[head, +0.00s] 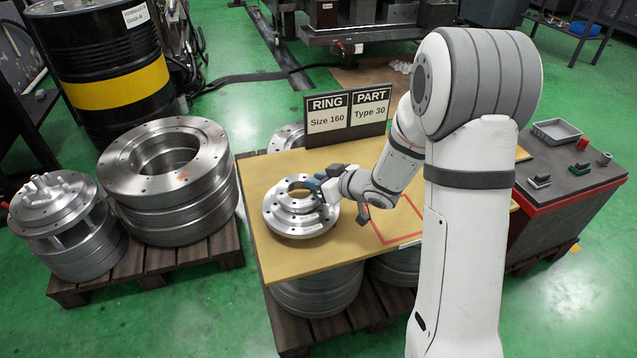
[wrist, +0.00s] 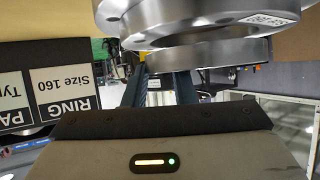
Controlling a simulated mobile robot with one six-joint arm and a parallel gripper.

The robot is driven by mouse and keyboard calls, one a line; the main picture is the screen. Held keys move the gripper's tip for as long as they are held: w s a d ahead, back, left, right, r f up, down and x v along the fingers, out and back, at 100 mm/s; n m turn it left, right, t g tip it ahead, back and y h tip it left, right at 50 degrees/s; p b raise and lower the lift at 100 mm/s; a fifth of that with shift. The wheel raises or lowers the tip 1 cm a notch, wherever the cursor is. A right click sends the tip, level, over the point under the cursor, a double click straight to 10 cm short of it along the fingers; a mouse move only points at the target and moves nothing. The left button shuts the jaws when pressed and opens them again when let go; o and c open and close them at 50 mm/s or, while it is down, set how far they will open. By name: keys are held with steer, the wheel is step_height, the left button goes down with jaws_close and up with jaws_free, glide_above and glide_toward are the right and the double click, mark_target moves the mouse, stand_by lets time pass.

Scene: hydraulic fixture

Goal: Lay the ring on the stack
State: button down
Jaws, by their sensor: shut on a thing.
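The stack (head: 300,231) is a set of shiny round metal parts on the tan tabletop, wide at the bottom and stepped inward. The ring (head: 281,196) is a smaller metal ring with an open centre, at the top of the stack. My gripper (head: 319,187) is shut on its right side. In the upside-down wrist view, the fingers (wrist: 160,85) reach the ring (wrist: 215,54), and a wider labelled flange of the stack (wrist: 200,18) shows beyond it. Whether the ring rests on the stack or hovers just above cannot be told. The finger contact is partly hidden.
A sign (head: 347,110) reading "RING Size 160, PART Type 30" stands at the table's back edge. A red outlined square (head: 396,238) on the tabletop (head: 268,258) lies right of the stack, partly behind my arm. Large flanges (head: 165,165) sit on a pallet at left.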

steer(key=shift+f, duration=0.4)
steer(key=c, duration=1.2)
jaws_free()
